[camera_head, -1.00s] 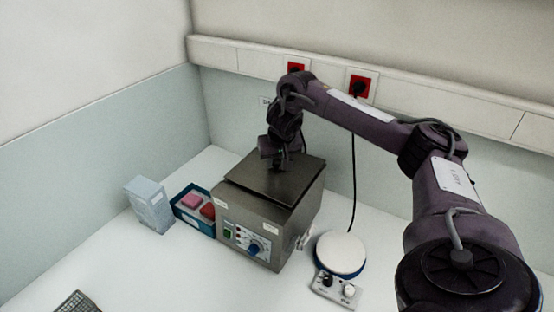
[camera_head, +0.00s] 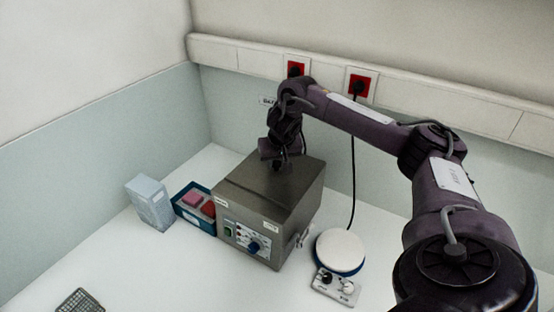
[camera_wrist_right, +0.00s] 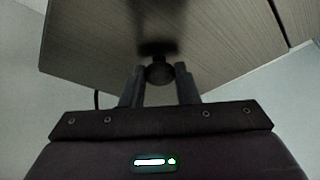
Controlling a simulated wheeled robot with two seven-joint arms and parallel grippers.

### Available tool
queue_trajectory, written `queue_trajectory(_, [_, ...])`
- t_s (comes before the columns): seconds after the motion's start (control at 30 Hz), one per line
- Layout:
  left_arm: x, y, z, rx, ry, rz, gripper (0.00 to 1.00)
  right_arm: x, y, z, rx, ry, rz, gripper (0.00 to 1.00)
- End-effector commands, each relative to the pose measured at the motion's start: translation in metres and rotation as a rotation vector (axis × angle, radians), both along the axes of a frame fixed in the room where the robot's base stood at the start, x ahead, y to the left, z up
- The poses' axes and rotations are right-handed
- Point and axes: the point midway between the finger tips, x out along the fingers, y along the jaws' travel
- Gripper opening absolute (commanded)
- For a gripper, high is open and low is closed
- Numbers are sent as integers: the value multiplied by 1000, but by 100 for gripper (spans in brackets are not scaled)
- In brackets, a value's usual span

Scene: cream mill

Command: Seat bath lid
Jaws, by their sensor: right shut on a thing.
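The bath (camera_head: 245,229) is a grey metal box with a control panel and a blue knob on its front. Its flat grey lid (camera_head: 252,184) lies on top and looks level, with no clear gap at the front edge in the head view. My right gripper (camera_head: 279,163) is above the lid, shut on its round dark knob. In the right wrist view the gripper (camera_wrist_right: 160,82) has its fingers either side of the knob (camera_wrist_right: 160,72), with the lid (camera_wrist_right: 215,35) beyond. The lid's far edges are partly hidden by my arm. My left gripper is not in view.
A blue tray (camera_head: 194,222) with pink and red items stands left of the bath, beside a pale box (camera_head: 150,202). A white round-topped plate device (camera_head: 340,252) stands to the right. A wire rack (camera_head: 80,302) is at front left. Wall sockets (camera_head: 359,87) with a hanging cable are behind.

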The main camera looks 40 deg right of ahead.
Motion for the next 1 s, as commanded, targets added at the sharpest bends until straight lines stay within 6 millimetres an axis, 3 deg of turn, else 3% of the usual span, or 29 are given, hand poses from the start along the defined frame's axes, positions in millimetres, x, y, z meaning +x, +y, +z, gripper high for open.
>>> queue_trajectory(0.2, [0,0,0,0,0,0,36,1,0,1,0,-2,-1,4])
queue_trajectory(0.23, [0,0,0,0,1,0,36,1,0,1,0,-2,0,30])
queue_trajectory(0.4, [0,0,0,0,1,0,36,0,0,0,0,-2,0,53])
queue_trajectory(0.6, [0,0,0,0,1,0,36,0,0,0,0,-1,0,53])
queue_trajectory(0.77, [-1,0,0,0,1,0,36,0,0,-1,0,1,1,74])
queue_trajectory(1.0, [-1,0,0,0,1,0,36,0,0,0,0,0,0,75])
